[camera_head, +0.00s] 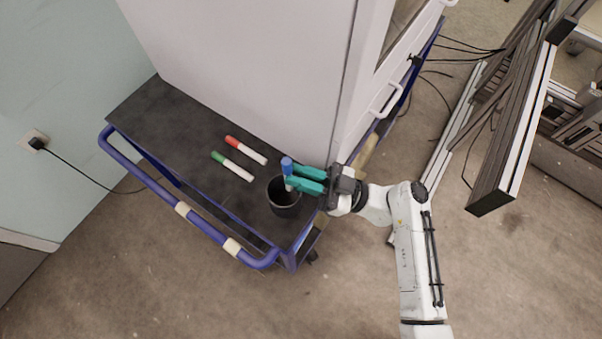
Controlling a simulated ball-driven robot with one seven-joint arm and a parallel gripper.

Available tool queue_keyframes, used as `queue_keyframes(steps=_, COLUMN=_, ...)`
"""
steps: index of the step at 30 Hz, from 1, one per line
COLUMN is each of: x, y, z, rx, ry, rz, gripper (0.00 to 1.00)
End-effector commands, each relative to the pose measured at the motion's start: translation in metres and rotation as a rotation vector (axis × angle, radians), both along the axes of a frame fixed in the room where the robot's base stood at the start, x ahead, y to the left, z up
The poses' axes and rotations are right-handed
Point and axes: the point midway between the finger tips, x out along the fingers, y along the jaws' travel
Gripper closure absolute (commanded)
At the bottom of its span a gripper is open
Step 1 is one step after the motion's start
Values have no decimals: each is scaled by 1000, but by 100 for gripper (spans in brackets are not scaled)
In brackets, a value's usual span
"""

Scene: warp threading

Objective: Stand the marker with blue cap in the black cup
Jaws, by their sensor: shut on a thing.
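The marker with blue cap (287,166) is upright, cap up, at the black cup. My gripper (289,182) has teal fingers and is shut on the marker just below the cap. It reaches in from the right, over the cup's rim. The black cup (286,208) stands upright at the front right corner of the dark cart top. The marker's lower end is hidden, and I cannot tell how deep it is in the cup.
A red-capped marker (246,150) and a green-capped marker (232,166) lie on the cart top (160,110) left of the cup. A white cabinet (260,70) stands behind them. A blue rail (160,185) runs along the cart's front.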

Motion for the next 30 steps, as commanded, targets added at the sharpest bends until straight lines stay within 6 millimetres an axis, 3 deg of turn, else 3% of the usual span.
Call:
queue_keyframes(steps=14, x=0, y=0, z=-7, rx=0, ry=0, rz=0, gripper=100)
queue_keyframes(steps=15, x=0, y=0, z=-7, rx=0, ry=0, rz=0, gripper=82)
queue_keyframes(steps=24, x=0, y=0, z=-7, rx=0, ry=0, rz=0, gripper=54)
queue_keyframes(steps=30, x=0, y=0, z=-8, rx=0, ry=0, rz=0, gripper=54)
